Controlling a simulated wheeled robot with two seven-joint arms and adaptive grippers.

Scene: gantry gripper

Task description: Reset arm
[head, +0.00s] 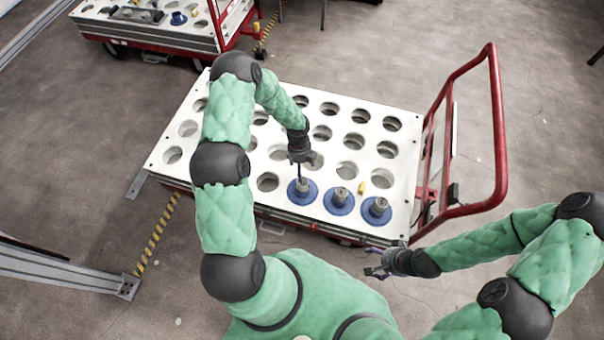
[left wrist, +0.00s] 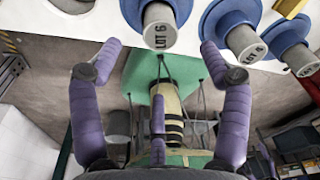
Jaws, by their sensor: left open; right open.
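My left gripper (head: 299,168) points down over the white cart top, just behind the leftmost blue-flanged part (head: 301,197). In the left wrist view its purple fingers (left wrist: 160,48) are spread, with nothing held between them. A grey cylinder labelled "LOT 6" (left wrist: 159,27) shows just beyond the fingertips; I cannot tell the exact gap. My right gripper (head: 377,262) is open and empty, low beside the cart's near right corner, off the cart top. My left arm crosses over the cart's left part and hides some holes.
The white cart top (head: 215,182) has rows of round holes. Two more blue-flanged parts, one in the middle (head: 340,208) and one on the right (head: 376,219), sit along the near edge. A red handle (head: 497,130) rises at right. Another cart (head: 140,32) stands behind.

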